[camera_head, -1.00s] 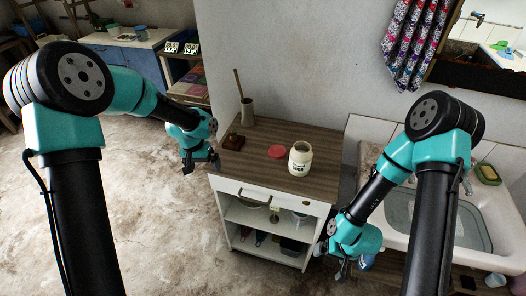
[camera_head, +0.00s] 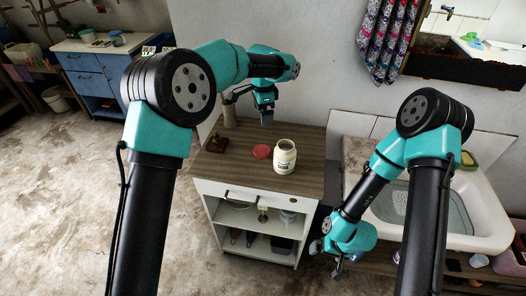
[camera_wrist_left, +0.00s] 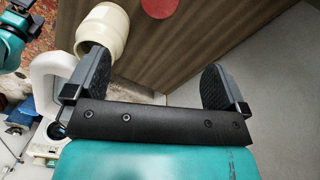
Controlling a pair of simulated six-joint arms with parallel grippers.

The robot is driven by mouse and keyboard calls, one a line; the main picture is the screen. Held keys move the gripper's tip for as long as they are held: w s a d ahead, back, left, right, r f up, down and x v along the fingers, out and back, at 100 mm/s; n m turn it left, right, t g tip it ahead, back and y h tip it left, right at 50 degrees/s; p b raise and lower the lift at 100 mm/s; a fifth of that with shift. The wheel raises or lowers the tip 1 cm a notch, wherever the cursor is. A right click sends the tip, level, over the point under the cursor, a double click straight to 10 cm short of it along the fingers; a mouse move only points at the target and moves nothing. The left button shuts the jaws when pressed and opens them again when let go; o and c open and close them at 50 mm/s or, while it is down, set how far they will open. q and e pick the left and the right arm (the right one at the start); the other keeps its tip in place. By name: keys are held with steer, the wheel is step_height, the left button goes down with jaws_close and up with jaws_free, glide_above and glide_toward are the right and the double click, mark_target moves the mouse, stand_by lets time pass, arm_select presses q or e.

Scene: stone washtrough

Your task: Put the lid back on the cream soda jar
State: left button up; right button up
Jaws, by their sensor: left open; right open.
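The cream soda jar (camera_head: 284,160), cream-coloured with a dark label, stands upright and uncovered on the wooden cabinet top (camera_head: 305,175). A flat red disc, the lid (camera_head: 261,151), lies on the top just left of the jar. My left gripper (camera_head: 266,117) is open and empty, above the back of the cabinet top behind the lid. In the left wrist view my left gripper (camera_wrist_left: 158,72) shows spread fingers, with the jar (camera_wrist_left: 103,30) at upper left and part of the lid (camera_wrist_left: 160,6) at the top edge. My right gripper (camera_head: 340,266) is open and low, right of the cabinet.
A small brown object (camera_head: 217,144) sits at the left of the cabinet top, with a pale holder (camera_head: 229,115) behind it. A stone sink (camera_head: 480,215) stands to the right. The front of the cabinet top is clear.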

arm_select(q)
steer(key=shift+f, duration=0.1)
glide_above(263, 150)
step_height(263, 150, down, 12)
steer(key=shift+a+f, duration=0.1)
stand_by(0.5)
steer(key=shift+f, duration=2.6)
steer(key=shift+c, duration=0.3)
steer(key=c, duration=0.9)
